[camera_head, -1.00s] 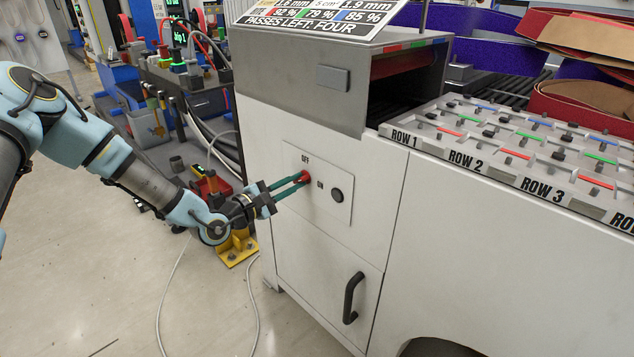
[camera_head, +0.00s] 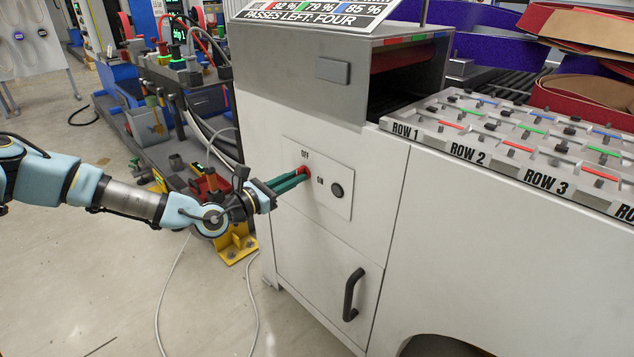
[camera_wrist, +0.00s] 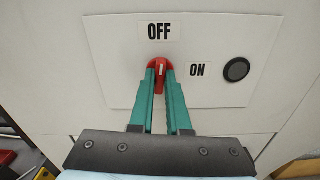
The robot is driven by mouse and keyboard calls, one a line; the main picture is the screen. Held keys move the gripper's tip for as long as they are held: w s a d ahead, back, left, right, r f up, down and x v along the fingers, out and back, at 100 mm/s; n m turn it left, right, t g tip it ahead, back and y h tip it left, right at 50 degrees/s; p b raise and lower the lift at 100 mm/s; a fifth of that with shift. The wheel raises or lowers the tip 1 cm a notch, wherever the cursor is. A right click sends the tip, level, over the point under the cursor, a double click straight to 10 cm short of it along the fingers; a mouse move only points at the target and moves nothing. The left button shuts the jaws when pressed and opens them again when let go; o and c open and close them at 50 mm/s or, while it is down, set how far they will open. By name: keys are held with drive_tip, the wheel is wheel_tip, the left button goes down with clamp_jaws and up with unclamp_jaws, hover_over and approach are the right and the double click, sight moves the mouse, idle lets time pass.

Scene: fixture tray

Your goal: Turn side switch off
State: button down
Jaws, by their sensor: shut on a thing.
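The side switch is a red rotary knob (camera_wrist: 158,70) on a white panel (camera_wrist: 120,85), and it also shows in the head view (camera_head: 304,171). The OFF label (camera_wrist: 159,31) is above the knob and the ON label (camera_wrist: 198,70) is to its right. The white mark on the knob points up, towards OFF, in the wrist view. My gripper (camera_wrist: 160,82) has green fingers, shut on the knob from both sides; in the head view the gripper (camera_head: 298,177) reaches the panel from the left.
A round black button (camera_wrist: 237,69) sits right of the ON label. A black door handle (camera_head: 352,296) is below the panel. A yellow bracket (camera_head: 236,245) stands on the floor near my wrist, with a white cable (camera_head: 161,300) in front. The floor at the left is open.

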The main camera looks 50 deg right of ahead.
drive_tip(key=shift+f+n, duration=0.1)
drive_tip(key=shift+n, duration=0.2)
drive_tip(key=c, duration=0.9)
unclamp_jaws()
drive_tip(key=shift+w+a+b, duration=0.15)
drive_tip(key=shift+a+b, duration=0.3)
drive_tip(key=shift+a, duration=2.05)
